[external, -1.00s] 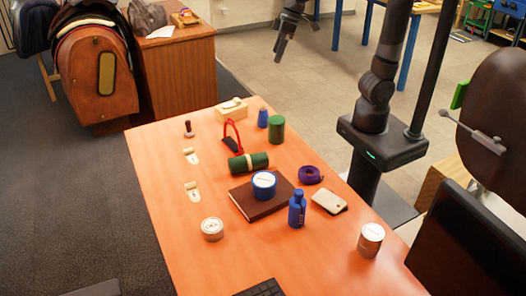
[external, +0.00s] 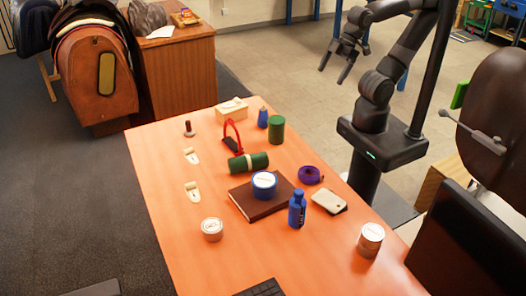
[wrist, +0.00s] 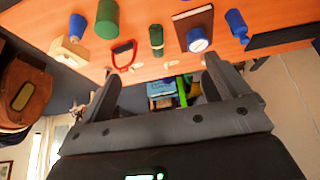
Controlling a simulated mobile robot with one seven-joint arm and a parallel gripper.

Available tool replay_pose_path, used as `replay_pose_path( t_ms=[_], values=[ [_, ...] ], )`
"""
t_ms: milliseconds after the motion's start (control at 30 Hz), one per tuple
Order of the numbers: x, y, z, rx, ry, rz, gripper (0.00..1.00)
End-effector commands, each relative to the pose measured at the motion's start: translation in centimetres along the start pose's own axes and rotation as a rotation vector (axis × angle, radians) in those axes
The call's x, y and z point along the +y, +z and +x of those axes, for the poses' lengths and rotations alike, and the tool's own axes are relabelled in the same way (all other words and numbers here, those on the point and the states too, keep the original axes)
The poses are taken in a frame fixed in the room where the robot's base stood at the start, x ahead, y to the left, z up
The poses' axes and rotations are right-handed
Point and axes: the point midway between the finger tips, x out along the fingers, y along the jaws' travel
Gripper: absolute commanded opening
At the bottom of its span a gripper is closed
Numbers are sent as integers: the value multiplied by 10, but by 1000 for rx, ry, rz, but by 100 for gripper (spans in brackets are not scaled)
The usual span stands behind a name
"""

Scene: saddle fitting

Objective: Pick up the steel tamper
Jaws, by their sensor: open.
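A small upright piece with a dark knob-like handle and a wider base, which looks like the steel tamper (external: 188,128), stands near the left edge of the orange table (external: 160,165) in the external view. I cannot pick it out surely in the wrist view. My gripper (external: 333,75) is open and empty. It hangs beyond the table's far right edge, well apart from the tamper. In the wrist view my gripper (wrist: 160,80) has its fingers spread, with nothing between them.
Between gripper and tamper stand a green cylinder (external: 277,130), a blue spool (external: 263,118), a wooden box (external: 232,109) and a red stirrup (external: 228,131). The table's left side is fairly clear.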

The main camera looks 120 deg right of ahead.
Motion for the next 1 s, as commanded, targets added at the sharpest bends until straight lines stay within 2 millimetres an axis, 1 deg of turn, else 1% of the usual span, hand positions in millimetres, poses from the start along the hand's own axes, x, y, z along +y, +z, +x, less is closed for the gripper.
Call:
replay_pose_path(
  t_ms=[67, 533, 733, 833, 933, 1000],
  values=[
    [0, 0, 0, 0, 0, 1, 87],
    [0, 0, 0, 0, 0, 2, 49],
    [0, -1, 0, 0, 0, 2, 49],
    [1, -6, 1, -1, 4, 3, 49],
    [5, -20, 5, -3, 16, 3, 49],
    [10, -37, 10, -6, 28, 4, 49]
  ],
)
